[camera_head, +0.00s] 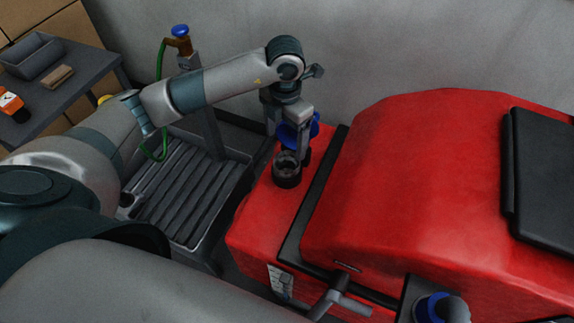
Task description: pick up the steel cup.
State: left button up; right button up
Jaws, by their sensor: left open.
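A short round cup-like piece (287,174) with a grey rim and dark sides stands upright on the red machine's lower deck. It is the likeliest steel cup, but I cannot tell it surely from a filler neck. My left gripper (291,153) points down right above it, its fingers apart at the rim. I cannot tell whether they touch it. A blue part (296,132) shows behind and between the fingers. A small grey round thing (129,201) sits at the left edge of the drain grate.
The red scrubber machine (410,190) fills the right side, its raised body close beside the cup-like piece. The slatted grate (185,190) lies left, with a post and green hose (160,58) behind. A dark table (75,85) holds a grey bin (33,57).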

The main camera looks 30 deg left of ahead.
aim_at(287, 157)
pick_arm(q)
jog(key=shift+f+p, duration=0.5)
jog(key=shift+f, duration=1.5)
jog(key=f+p, duration=0.2)
jog(key=f, duration=0.1)
jog(key=f+p, duration=0.1)
jog(key=shift+w+f, duration=0.25)
jog(key=shift+f, duration=0.35)
jog(key=c, duration=1.4)
jog(key=shift+r, duration=0.1)
jog(key=shift+c, duration=0.2)
